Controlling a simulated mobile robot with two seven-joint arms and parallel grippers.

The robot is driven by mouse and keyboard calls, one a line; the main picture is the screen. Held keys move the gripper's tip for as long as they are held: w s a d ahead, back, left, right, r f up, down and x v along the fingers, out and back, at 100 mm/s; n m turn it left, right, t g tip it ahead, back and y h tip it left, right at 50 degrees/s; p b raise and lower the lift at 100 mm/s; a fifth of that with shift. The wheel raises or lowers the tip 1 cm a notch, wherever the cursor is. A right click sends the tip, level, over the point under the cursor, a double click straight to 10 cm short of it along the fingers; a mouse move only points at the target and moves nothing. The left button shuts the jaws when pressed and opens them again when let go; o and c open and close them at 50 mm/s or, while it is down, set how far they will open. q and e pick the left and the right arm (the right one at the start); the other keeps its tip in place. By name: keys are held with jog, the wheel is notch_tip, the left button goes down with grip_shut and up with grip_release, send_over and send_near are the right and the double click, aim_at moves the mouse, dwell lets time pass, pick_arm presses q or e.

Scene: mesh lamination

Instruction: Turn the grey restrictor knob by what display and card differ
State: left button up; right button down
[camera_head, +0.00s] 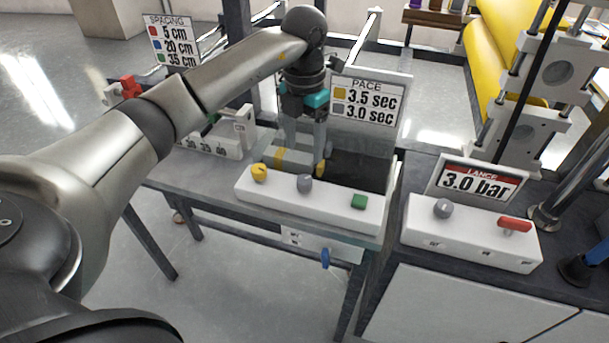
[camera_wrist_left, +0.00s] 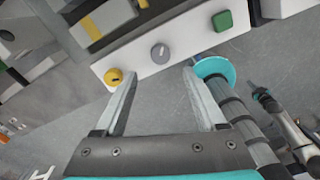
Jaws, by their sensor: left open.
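A grey knob (camera_head: 305,183) sits between a yellow knob (camera_head: 259,172) and a green square button (camera_head: 359,201) on a white box (camera_head: 325,208). The grey knob also shows in the left wrist view (camera_wrist_left: 160,52), with a light pointer line. My left gripper (camera_head: 303,155) is open and empty; in the left wrist view its fingertips (camera_wrist_left: 158,80) stand apart, below the grey knob in the picture, with no visible contact. The PACE card (camera_head: 367,103) behind reads yellow 3.5 sec, grey 3.0 sec. I cannot make out a display reading for it.
A second white box (camera_head: 470,236) at the right carries another grey knob (camera_head: 443,208) and a red lever (camera_head: 514,224), under a LANCE card (camera_head: 477,182) reading 3.0 bar. A SPACING card (camera_head: 172,40) stands at the back left. A blue handle (camera_head: 326,258) hangs below the table.

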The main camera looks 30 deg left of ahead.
aim_at(305, 179)
pick_arm(q)
notch_tip(305, 179, down, 9)
jog(key=shift+r+b, duration=0.1)
jog(key=shift+b, duration=0.35)
grip_shut()
dwell(0.4)
